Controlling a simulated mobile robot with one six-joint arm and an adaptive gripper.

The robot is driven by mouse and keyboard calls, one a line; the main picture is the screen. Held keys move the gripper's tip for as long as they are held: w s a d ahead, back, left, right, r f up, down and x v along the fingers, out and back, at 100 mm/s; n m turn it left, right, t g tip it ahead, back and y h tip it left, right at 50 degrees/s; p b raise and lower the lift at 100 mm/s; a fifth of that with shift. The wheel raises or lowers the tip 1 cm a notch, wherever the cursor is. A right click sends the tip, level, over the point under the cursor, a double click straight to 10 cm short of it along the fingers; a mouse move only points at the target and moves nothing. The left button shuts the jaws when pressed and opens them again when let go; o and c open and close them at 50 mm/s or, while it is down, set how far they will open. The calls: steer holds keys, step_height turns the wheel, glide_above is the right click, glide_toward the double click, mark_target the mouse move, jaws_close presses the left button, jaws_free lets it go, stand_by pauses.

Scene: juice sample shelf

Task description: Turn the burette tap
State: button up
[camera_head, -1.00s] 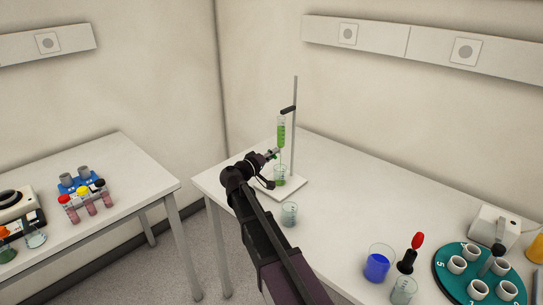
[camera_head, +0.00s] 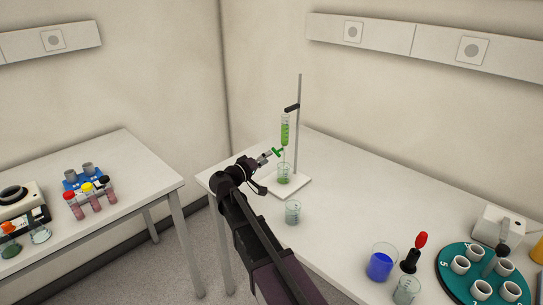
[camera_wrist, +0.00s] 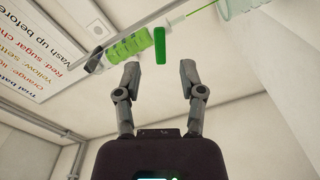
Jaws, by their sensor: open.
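The burette (camera_head: 285,131), filled with green liquid, hangs upright on a stand with a thin rod (camera_head: 299,110). Its green tap (camera_head: 278,152) sits at the lower end, just past my gripper (camera_head: 267,157). A beaker (camera_head: 284,174) with green liquid stands below on the stand's white base (camera_head: 297,187). In the wrist view my gripper (camera_wrist: 159,72) is open and empty, and the green tap handle (camera_wrist: 160,44) shows beyond and between the fingertips, apart from them. The burette (camera_wrist: 128,46) lies left of the handle there, and part of the beaker (camera_wrist: 237,6) shows top right.
Another beaker (camera_head: 293,213) stands in front of the base. A blue-filled beaker (camera_head: 381,262), a red-topped dropper (camera_head: 414,252) and a green round rack (camera_head: 457,276) are at the right. A side table (camera_head: 120,190) holds tubes and flasks. The bench behind the stand is clear.

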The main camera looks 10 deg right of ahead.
steer(key=v, duration=0.6)
steer(key=shift+s+a, duration=0.2)
steer(key=shift+a, duration=0.1)
stand_by(7.1)
